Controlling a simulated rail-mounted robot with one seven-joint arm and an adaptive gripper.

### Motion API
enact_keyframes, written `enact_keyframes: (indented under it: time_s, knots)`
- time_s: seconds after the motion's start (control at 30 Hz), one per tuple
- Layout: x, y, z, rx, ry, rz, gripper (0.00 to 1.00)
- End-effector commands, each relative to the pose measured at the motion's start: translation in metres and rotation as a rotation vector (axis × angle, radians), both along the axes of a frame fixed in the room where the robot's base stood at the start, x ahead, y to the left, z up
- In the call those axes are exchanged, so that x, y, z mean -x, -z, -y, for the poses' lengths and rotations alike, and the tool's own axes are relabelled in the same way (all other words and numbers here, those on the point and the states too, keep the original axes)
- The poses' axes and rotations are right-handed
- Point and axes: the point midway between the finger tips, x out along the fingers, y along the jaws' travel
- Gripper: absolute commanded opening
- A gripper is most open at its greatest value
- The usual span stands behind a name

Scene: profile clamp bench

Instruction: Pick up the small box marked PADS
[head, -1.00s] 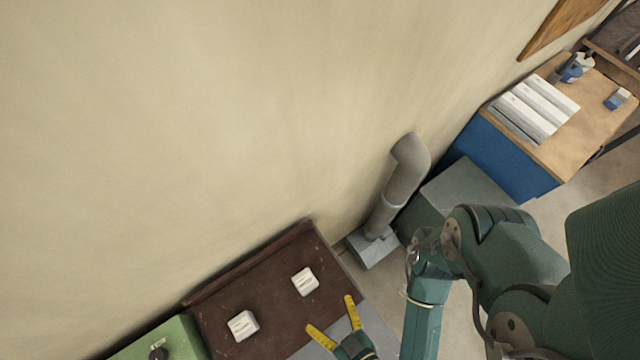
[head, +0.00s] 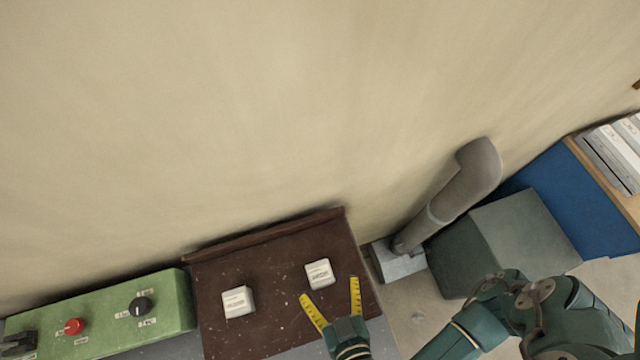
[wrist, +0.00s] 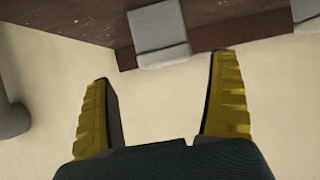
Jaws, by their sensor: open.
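Two small white boxes lie on the brown board: a left one (head: 238,302) and a right one (head: 319,273). Both carry dark print too small to read, so I cannot tell which is marked PADS. My gripper (head: 330,288), with yellow ridged fingers, is open and empty, its fingertips just in front of and beside the right box. In the wrist view my gripper (wrist: 163,68) spreads below a pale box (wrist: 159,30), with a visible gap between. Part of another pale box (wrist: 306,12) is cut off at the right edge. No label is legible there.
The brown board (head: 275,260) has a raised back lip against the wall. A green control panel (head: 110,320) with a red button and black knob stands left. A grey pipe (head: 450,195) and grey-green block (head: 505,240) stand right.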

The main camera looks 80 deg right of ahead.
Motion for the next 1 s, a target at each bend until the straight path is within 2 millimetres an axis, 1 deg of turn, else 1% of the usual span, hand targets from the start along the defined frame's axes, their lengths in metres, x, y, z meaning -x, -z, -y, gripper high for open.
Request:
enact_keyframes:
  time_s: [0.43, 0.57, 0.77, 0.97, 1.0]
  knots:
    - [-0.025, 0.021, 0.033, -0.001, 0.007, -0.001, 0.91]
    - [-0.027, 0.024, 0.037, 0.0, 0.001, 0.0, 0.91]
    - [-0.028, 0.024, 0.037, 0.0, -0.001, 0.0, 0.91]
    - [-0.028, 0.024, 0.036, -0.001, -0.001, 0.0, 0.54]
    - [-0.028, 0.024, 0.036, -0.001, -0.001, 0.0, 0.46]
